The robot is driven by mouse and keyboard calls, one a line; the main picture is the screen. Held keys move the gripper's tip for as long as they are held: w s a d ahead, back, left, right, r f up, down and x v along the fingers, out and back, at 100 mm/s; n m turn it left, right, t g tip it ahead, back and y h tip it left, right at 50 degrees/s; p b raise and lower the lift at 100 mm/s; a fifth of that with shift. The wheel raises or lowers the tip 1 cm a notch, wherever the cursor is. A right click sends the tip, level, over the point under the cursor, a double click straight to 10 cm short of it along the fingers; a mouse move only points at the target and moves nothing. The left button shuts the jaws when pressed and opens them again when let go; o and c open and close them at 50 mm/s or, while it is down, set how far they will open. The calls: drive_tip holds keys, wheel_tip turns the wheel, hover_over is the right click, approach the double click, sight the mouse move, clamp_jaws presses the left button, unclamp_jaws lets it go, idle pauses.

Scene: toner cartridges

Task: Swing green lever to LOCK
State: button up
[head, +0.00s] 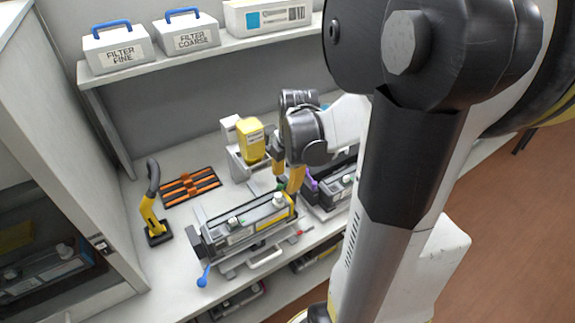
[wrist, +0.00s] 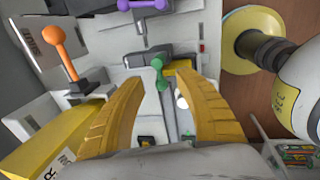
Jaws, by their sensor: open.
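The green lever (wrist: 158,72) shows in the wrist view as a small green handle with rounded ends. It lies between and slightly beyond the tips of my gripper (wrist: 159,82). The two yellow fingers are spread apart, and I see no finger closed on the lever. In the head view my gripper (head: 292,182) points down at the back right of the front cartridge unit (head: 245,222). A small bit of green (head: 280,184) shows beside the fingers there; the rest is hidden by the gripper. No LOCK marking can be read.
A purple lever (wrist: 143,5) and an orange lever (wrist: 62,52) stand near the gripper. A yellow bottle (head: 250,140) sits in a holder behind the cartridge. A blue lever (head: 203,277) is at the front left. A black-orange rack (head: 190,187) and yellow-black tool (head: 152,215) stand left. A shelf (head: 200,52) hangs above.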

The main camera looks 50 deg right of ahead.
wheel_tip(320, 180, up, 10)
drive_tip(key=s, duration=0.2)
drive_tip(key=shift+a+f, duration=0.25)
drive_tip(key=shift+w, duration=0.1)
drive_tip(key=a+f+m+t+b, duration=0.2)
drive_tip(key=a+m, duration=0.5)
drive_tip(key=a, duration=0.4)
drive_tip(key=s+a+f+m+t+b, duration=0.1)
drive_tip(key=a+f+m+t+b, duration=0.1)
drive_tip(key=a+m, duration=0.6)
drive_tip(key=a+t+b, duration=0.1)
drive_tip(key=a, duration=0.2)
drive_tip(key=shift+a, duration=0.3)
drive_tip(key=shift+s+f, duration=0.1)
